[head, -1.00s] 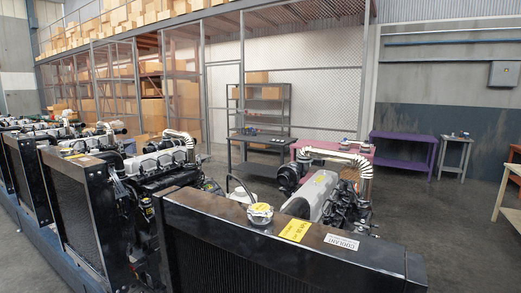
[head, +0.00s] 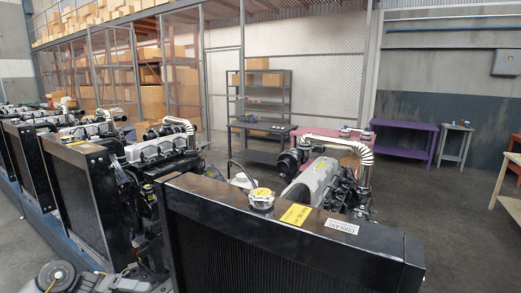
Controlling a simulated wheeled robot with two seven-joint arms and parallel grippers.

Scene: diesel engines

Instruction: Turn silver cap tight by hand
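The silver cap (head: 262,199) sits on the black radiator's top (head: 222,196), near its left part. It is round, with a yellow label on its upper face. I cannot tell how tightly it is seated. My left arm shows at the bottom left edge, low beside the radiators, with what looks like part of my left gripper (head: 126,284) at its end. Its fingers are too unclear to tell open from shut. It is well apart from the cap. My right gripper is not in view.
A yellow label (head: 296,214) and a white coolant label (head: 341,227) lie right of the cap. The engine (head: 318,182) stands behind the radiator. More engines with radiators (head: 90,190) line up at left. Open floor lies at right, before a purple table (head: 404,140).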

